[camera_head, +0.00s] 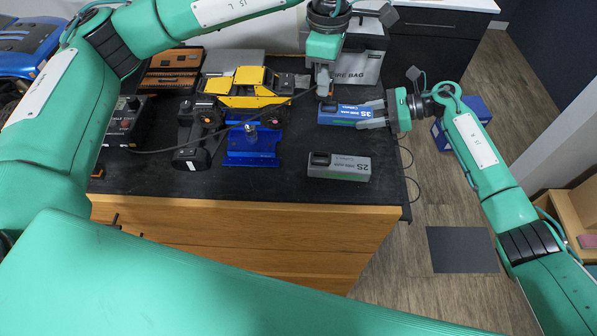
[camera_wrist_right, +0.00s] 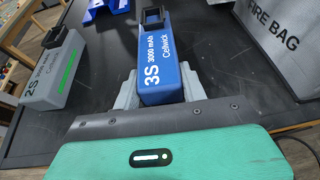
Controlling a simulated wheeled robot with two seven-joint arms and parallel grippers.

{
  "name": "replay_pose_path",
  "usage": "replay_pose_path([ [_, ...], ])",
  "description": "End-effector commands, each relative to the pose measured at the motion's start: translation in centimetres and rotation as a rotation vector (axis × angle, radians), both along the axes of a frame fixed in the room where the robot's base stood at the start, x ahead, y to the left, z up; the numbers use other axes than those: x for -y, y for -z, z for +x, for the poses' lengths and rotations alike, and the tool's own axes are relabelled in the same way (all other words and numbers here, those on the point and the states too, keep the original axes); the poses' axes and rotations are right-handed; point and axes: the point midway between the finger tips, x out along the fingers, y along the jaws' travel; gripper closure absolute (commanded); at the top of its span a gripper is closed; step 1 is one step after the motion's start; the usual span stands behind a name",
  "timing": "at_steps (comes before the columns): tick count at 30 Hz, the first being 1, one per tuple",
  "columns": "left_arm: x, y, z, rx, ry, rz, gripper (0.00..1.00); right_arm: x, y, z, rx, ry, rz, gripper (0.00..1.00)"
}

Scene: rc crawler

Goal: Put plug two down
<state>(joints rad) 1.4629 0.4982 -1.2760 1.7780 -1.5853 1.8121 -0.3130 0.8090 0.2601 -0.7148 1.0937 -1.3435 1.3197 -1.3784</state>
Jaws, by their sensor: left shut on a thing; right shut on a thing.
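My left gripper (camera_head: 324,90) points down just beyond the left end of the blue 3S battery (camera_head: 345,114). It is shut on a small plug, mostly hidden between the fingers; a black cable (camera_head: 225,128) runs from there leftward across the table. My right gripper (camera_head: 375,115) comes in from the right and is shut on the blue battery, which lies on the black table top. In the right wrist view the fingers flank the blue battery (camera_wrist_right: 163,60), and a black connector (camera_wrist_right: 152,17) shows at its far end.
A grey 2S battery (camera_head: 338,167) lies nearer the table's front edge. A yellow crawler (camera_head: 252,90), a blue stand (camera_head: 250,150), a black handheld controller (camera_head: 195,135) and a charger box (camera_head: 125,125) stand left. A grey fire bag (camera_head: 358,67) is behind.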

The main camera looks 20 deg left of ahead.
Motion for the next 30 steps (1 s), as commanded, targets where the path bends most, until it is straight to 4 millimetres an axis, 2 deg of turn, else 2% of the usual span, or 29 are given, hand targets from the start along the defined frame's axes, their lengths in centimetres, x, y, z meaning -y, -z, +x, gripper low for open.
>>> replay_pose_path([
  [1,-0.3,-0.4,-1.7,0.003,0.027,-0.001,1.00,0.0,0.0,0.0,0.000,0.000,0.001,0.90],
  [3,-0.8,-0.8,-3.8,0.005,0.061,0.003,1.00,0.0,0.0,0.0,0.000,0.000,0.001,0.90],
  [9,-2.1,-1.6,-8.5,0.017,0.130,0.014,1.00,0.0,-0.1,0.0,0.001,0.000,0.001,0.90],
  [12,-2.5,-1.8,-9.7,0.023,0.149,0.018,1.00,0.0,-0.1,0.0,0.001,0.000,0.001,0.90],
  [16,-2.7,-1.2,-10.4,0.023,0.159,0.022,1.00,0.0,-0.1,0.0,0.001,0.000,0.001,0.90],
  [20,-2.8,1.3,-10.6,0.020,0.160,0.024,1.00,0.0,-0.1,0.0,0.001,0.000,0.001,0.90],
  [27,-2.8,7.8,-10.5,0.020,0.158,0.024,1.00,0.0,-0.1,0.0,0.001,0.000,0.001,0.90],
  [30,-2.8,10.0,-10.5,0.020,0.158,0.023,1.00,0.0,-0.1,0.0,0.001,0.000,0.001,0.90],
])
